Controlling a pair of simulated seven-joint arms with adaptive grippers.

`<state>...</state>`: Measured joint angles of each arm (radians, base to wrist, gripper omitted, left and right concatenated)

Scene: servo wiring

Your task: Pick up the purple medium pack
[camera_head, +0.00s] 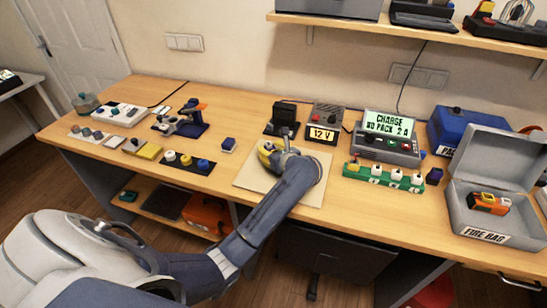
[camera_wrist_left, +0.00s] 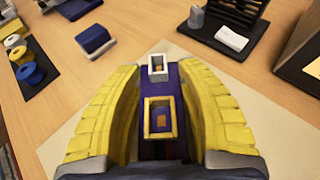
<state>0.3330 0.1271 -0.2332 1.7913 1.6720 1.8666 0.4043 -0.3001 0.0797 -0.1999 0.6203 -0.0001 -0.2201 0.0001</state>
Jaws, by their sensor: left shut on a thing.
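My left gripper (camera_head: 268,150) is low over the pale square mat (camera_head: 252,180), in the middle of the table. In the left wrist view its two ridged yellow fingers (camera_wrist_left: 160,74) are shut on the purple pack (camera_wrist_left: 186,82), which lies lengthwise between them. A yellow-rimmed socket (camera_wrist_left: 160,117) and a small white connector (camera_wrist_left: 158,67) show on or beside the pack. In the head view the hand hides most of the pack. I cannot tell whether the pack touches the mat. My right gripper is not in view.
A black holder (camera_head: 283,116), a 12 V box (camera_head: 325,122) and a charger (camera_head: 388,140) stand behind. A green strip with white plugs (camera_head: 384,175) and an open grey fire bag box (camera_head: 497,227) are right. A small blue block (camera_head: 228,145) sits left of the mat.

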